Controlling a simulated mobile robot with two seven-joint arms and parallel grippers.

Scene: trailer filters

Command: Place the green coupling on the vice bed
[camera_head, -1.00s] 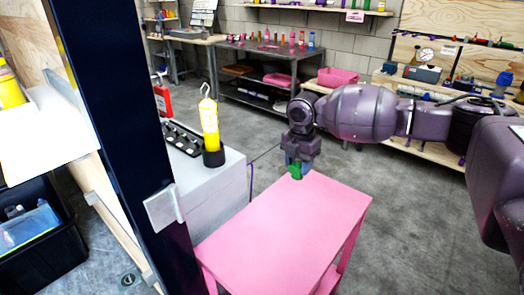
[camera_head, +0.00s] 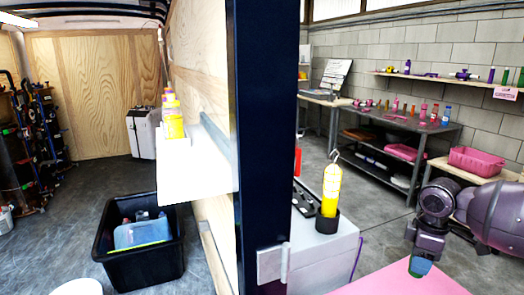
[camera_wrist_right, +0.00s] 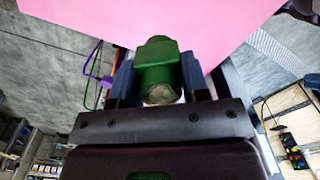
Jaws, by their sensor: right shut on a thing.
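The green coupling (camera_wrist_right: 160,70) is between the two dark fingers of my right gripper (camera_wrist_right: 160,85) in the right wrist view, with a pale round end facing the camera. The pink tabletop lies beyond it in that view. In the head view my right gripper (camera_head: 420,264) points down over the far edge of the pink table, with blue fingers; the coupling is hardly distinguishable there. My left gripper is not in view. I cannot make out a vice bed in the current views.
The pink table (camera_head: 415,284) is at the lower right. A dark blue post (camera_head: 262,150) splits the head view. A black bin (camera_head: 170,262) stands on the floor at left. A yellow bottle (camera_head: 331,188) stands on a grey cabinet. A pink bin (camera_head: 478,161) is behind my right arm.

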